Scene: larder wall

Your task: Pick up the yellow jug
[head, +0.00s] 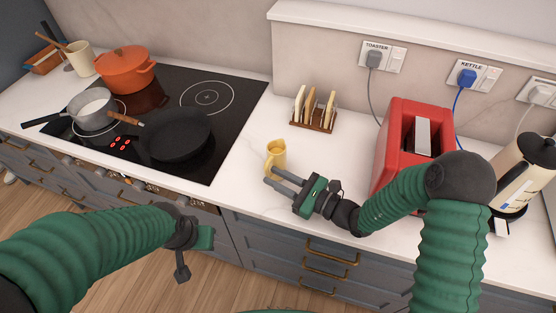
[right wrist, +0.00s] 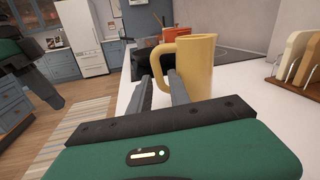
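The yellow jug (head: 277,155) stands upright on the white counter, between the black hob and the toast rack. In the right wrist view the jug (right wrist: 197,68) is just ahead, with its handle on the left side. My right gripper (head: 271,176) is open, with its two fingers apart and pointing at the jug from the front right. In the right wrist view the fingers (right wrist: 160,90) end near the handle; I cannot tell whether they touch it. My left gripper (head: 190,250) is low in front of the cabinets, away from the jug; its fingers are not clear.
A toast rack (head: 314,110) with bread stands behind the jug. A red toaster (head: 388,150) and a cream kettle (head: 520,172) stand to the right. A black frying pan (head: 178,135), a saucepan (head: 93,110) and an orange pot (head: 124,68) sit on the hob (head: 240,100).

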